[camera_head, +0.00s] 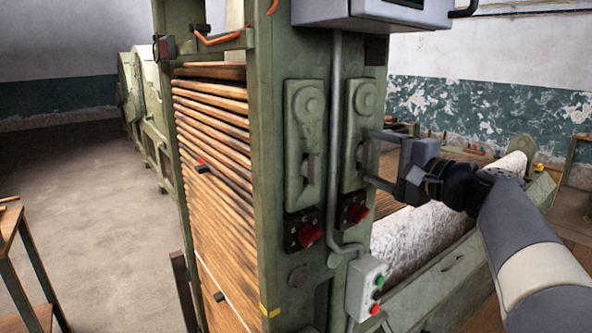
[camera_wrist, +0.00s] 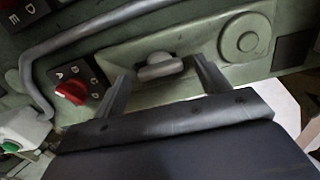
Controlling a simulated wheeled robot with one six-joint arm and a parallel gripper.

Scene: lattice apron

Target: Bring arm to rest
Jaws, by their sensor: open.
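My arm (camera_head: 525,240) reaches in from the right in the head view, its forearm bent toward the green machine frame (camera_head: 268,160). My gripper (camera_head: 368,158) is open at the right-hand lever plate (camera_head: 357,98) on that frame. In the wrist view my gripper (camera_wrist: 163,78) has its two fingers spread apart on either side of a small grey handle (camera_wrist: 160,68). Gaps show between the handle and both fingers. Nothing is held. Whether the fingertips touch the plate is hard to tell.
A red knob (camera_head: 357,213) sits below the plate, with another red knob (camera_head: 308,235) to its left. A grey conduit (camera_head: 337,150) runs down to a button box (camera_head: 366,288). A pale roll (camera_head: 425,228) lies behind. Open floor (camera_head: 90,190) is at the left.

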